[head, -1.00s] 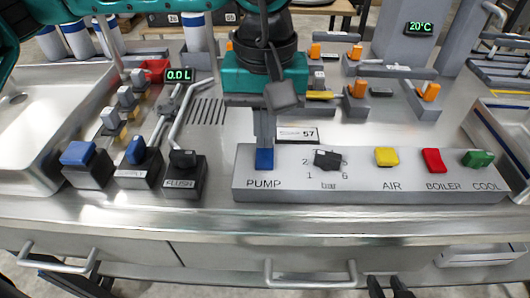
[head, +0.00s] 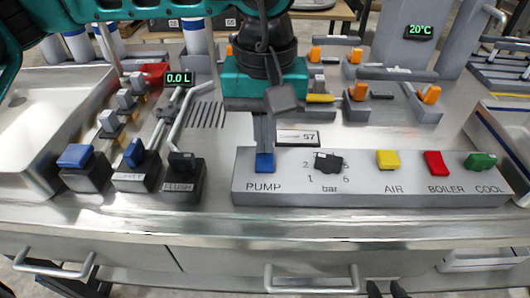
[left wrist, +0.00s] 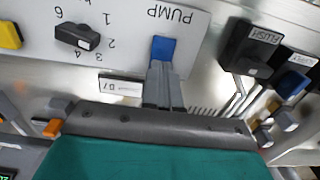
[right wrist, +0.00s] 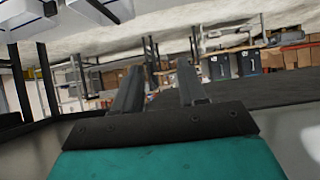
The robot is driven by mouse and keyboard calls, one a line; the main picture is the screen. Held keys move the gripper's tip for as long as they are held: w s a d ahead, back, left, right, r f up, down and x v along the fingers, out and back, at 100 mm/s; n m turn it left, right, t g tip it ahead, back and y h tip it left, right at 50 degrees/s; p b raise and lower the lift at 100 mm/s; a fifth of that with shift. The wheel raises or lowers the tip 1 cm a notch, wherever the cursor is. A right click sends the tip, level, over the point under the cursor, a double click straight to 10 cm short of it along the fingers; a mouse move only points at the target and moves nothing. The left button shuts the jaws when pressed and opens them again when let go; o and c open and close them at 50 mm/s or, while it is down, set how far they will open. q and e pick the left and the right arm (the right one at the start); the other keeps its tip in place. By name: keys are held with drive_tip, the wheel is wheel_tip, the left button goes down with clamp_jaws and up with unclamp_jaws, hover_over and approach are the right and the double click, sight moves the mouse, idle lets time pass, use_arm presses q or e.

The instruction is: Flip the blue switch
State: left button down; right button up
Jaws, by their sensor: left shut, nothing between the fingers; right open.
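The blue switch (head: 264,164) labelled PUMP sits at the left end of the grey panel (head: 350,197). It also shows in the left wrist view (left wrist: 162,48). My left gripper (head: 264,148) points down at this switch, with its fingers shut and empty. In the left wrist view its fingertips (left wrist: 160,68) lie right at the switch's edge and hide a bit of it. I cannot tell whether they touch it. My right gripper (right wrist: 158,85) is open and empty, facing shelves and boxes away from the panel.
On the panel stand a black bar knob (head: 328,163) and yellow (head: 387,160), red (head: 436,163) and green (head: 480,162) switches. Left of it are a black FLUSH switch (head: 183,166) and two other blue-topped switches (head: 75,156) (head: 134,152). A small sign (head: 297,138) stands behind the panel.

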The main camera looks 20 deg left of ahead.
use_arm(q)
drive_tip(key=shift+r+p, duration=1.6)
drive_tip(key=shift+r, duration=1.6)
